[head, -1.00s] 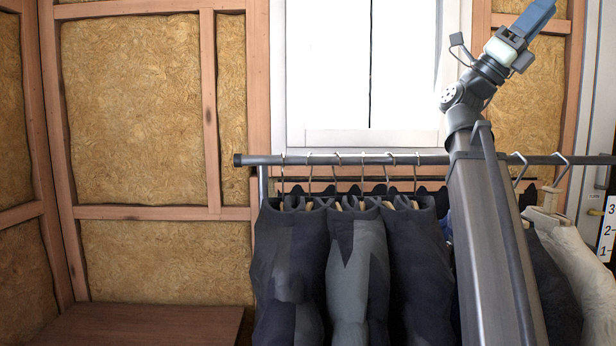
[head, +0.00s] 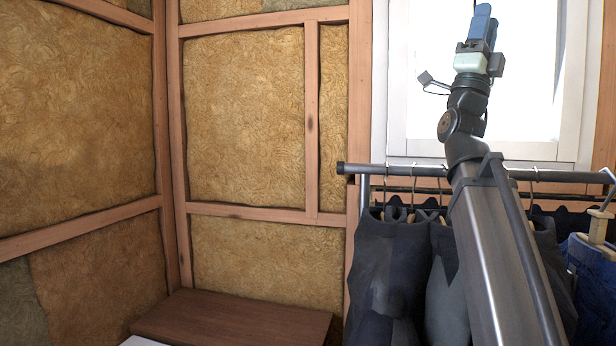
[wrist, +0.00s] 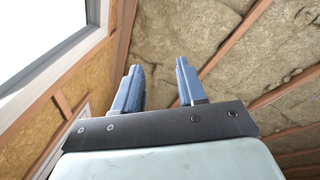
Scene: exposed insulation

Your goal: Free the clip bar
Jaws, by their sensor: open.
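No clip bar can be made out in any view. A dark clothes rail (head: 405,170) runs across in front of the window in the head view, with several hangers and dark garments (head: 385,265) on it. My arm crosses in front of the rail and hides part of it and the clothes. My gripper (head: 482,12) is raised above the rail in front of the window, pointing up. In the wrist view its two blue fingers (wrist: 158,85) stand apart with nothing between them.
A brown wooden surface (head: 235,325) lies at the lower left beside the clothes. Timber-framed walls with bare insulation (head: 245,110) stand at the left and behind. The window (head: 420,80) is behind my gripper. A pale hanger with a blue garment (head: 590,275) is at the right.

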